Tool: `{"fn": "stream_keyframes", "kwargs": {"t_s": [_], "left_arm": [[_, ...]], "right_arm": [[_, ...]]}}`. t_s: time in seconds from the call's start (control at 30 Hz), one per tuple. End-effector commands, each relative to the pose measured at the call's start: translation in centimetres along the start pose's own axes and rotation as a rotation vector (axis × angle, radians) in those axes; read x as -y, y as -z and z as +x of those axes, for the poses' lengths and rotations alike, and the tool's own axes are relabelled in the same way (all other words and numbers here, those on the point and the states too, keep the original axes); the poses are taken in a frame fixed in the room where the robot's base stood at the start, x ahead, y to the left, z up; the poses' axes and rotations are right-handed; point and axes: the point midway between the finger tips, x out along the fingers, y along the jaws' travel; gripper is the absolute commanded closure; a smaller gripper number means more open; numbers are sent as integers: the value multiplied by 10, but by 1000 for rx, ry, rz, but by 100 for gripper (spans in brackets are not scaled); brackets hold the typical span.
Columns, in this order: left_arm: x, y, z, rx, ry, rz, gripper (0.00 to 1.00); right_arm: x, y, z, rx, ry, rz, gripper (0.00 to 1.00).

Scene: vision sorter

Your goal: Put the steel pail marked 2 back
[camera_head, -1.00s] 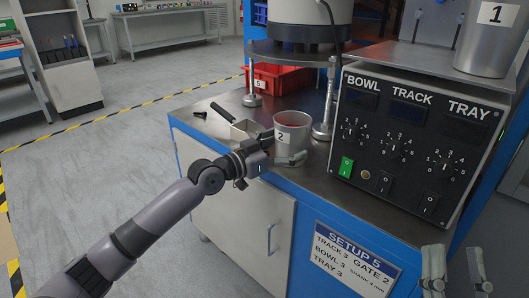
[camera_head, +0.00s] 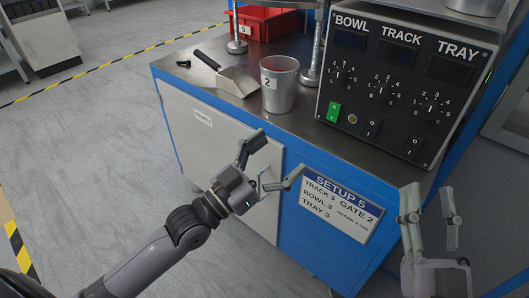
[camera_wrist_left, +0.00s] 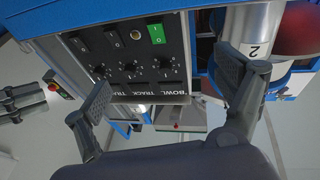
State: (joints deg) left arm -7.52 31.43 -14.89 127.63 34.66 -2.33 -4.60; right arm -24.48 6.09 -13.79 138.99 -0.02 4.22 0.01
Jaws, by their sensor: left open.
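The steel pail marked 2 (camera_head: 279,88) stands upright on the steel bench top (camera_head: 215,102), beside a metal scoop (camera_head: 238,82). My left gripper (camera_head: 279,152) is open and empty, in front of the bench edge, below and apart from the pail. In the left wrist view the pail (camera_wrist_left: 238,28) shows at the top right, behind one finger that partly covers it. A red rounded shape (camera_wrist_left: 300,28) shows beside it there; I cannot tell what it is. My right gripper (camera_head: 430,192) is at the lower right, its fingers apart and empty.
A control box (camera_head: 400,85) with knobs stands right of the pail. Another pail's base (camera_head: 475,5) shows on top of it. A metal post (camera_head: 315,50) rises just behind the pail, and a red bin (camera_head: 268,24) sits further back. Clear floor lies left.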

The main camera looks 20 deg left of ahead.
Motion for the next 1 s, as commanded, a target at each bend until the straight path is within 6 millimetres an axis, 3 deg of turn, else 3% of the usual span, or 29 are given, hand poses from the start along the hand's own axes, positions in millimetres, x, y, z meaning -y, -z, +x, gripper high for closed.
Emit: {"fn": "stream_keyframes", "kwargs": {"t_s": [0.03, 0.1, 0.33, 1.0], "left_arm": [[-17, 10, -8, -54, 40, -7, 10], [-31, 24, -18, -115, 99, 16, 10], [-43, 59, -42, -208, 249, 96, 10], [-43, 62, -45, -215, 267, 114, 10]], "right_arm": [[0, 0, 0, 0, 0, 0, 60], [0, 0, 0, 0, 0, 0, 60], [0, 0, 0, 0, 0, 0, 60], [0, 0, 0, 1, -1, 0, 60]]}}
